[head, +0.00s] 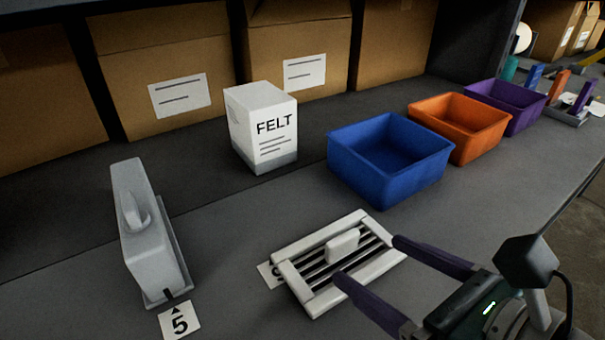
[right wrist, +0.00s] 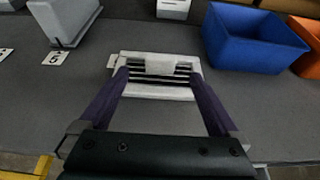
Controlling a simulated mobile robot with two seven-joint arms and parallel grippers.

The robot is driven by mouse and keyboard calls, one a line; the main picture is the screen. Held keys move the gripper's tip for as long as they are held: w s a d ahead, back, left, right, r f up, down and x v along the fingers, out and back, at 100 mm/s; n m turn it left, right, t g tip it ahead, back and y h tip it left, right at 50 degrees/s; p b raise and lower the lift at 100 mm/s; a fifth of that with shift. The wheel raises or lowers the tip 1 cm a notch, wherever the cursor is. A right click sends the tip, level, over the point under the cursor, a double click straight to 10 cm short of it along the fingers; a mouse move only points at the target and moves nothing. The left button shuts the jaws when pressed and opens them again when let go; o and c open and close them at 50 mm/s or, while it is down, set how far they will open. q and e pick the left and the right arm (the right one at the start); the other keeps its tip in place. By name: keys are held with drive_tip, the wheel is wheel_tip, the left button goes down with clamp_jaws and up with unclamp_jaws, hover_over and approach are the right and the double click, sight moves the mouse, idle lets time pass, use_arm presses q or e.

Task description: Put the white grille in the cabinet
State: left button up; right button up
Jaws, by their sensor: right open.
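The white grille (head: 318,284) lies flat on the grey bench, with dark slots and a small raised white block on top. It also shows in the right wrist view (right wrist: 155,93), straight ahead between my fingers. My right gripper (head: 366,258) is open, its dark purple fingers reaching to the near side of the grille. In the right wrist view the fingertips (right wrist: 160,76) stand on either side of it; I cannot tell whether they touch it. No cabinet can be made out in these views. My left gripper is not in view.
A grey upright device (head: 145,240) stands left by a label marked 5 (head: 180,320). Cardboard boxes (head: 165,60) line the back. Bench between device and grille is clear.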

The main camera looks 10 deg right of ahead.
sight(347, 241)
drive_tip(key=b+x, duration=0.1)
drive_tip(key=x, duration=0.6)
drive_tip(key=shift+w, duration=0.3)
drive_tip(key=shift+r, duration=0.1)
clamp_jaws()
idle(0.4)
